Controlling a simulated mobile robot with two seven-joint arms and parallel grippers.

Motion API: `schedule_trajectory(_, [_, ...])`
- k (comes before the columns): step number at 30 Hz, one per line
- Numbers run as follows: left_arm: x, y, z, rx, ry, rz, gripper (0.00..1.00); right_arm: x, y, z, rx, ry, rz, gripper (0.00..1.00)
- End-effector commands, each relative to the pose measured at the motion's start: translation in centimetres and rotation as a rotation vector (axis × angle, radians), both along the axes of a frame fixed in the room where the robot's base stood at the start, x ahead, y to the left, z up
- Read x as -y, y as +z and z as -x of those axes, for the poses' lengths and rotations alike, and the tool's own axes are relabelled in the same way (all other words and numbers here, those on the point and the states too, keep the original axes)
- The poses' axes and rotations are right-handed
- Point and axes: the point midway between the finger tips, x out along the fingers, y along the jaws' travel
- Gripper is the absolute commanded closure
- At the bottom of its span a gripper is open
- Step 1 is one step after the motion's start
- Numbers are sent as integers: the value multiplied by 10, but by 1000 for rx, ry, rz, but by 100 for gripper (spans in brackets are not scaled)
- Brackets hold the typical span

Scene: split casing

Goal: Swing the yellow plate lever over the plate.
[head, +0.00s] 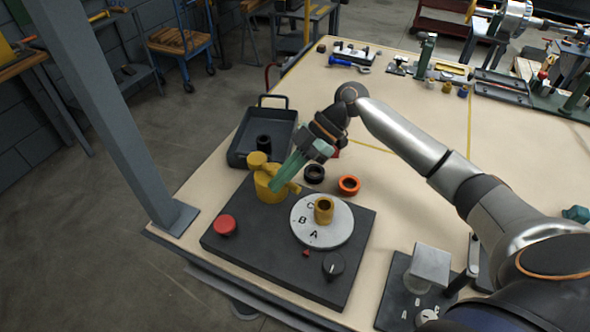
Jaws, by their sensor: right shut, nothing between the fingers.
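The yellow plate lever (264,188) stands on the dark base block (268,266), to the left of and behind the round white plate (310,239). It has a thick post and a rounded knob (257,159) at the upper left; a short yellow part shows to the right of the fingers. The plate is marked A, B and C and carries a small yellow collar (324,211). My right gripper (276,186), with green fingers, is shut and empty. Its fingertips are against or just in front of the lever's right side; contact is unclear. They hide part of the lever. My left gripper is out of view.
A red button (225,225) and a black dial (333,264) sit on the base block. A dark tray (243,150) stands behind it. A black ring (314,173) and an orange ring (349,185) lie nearby. A grey fixture (430,266) stands at the front right.

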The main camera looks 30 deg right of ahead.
Motion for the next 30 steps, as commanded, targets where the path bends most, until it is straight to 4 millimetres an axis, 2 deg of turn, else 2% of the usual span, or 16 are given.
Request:
schedule_trajectory(6, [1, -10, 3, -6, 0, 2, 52, 36, 35, -13, 3, -4, 0, 100])
schedule_trajectory(12, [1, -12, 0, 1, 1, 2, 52, 60, 58, -21, 1, -3, 0, 100])
schedule_trajectory(18, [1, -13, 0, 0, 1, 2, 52, 69, 67, -23, 1, -1, 0, 100])
schedule_trajectory(30, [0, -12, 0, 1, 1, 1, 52, 70, 68, -23, 0, 0, 0, 100])
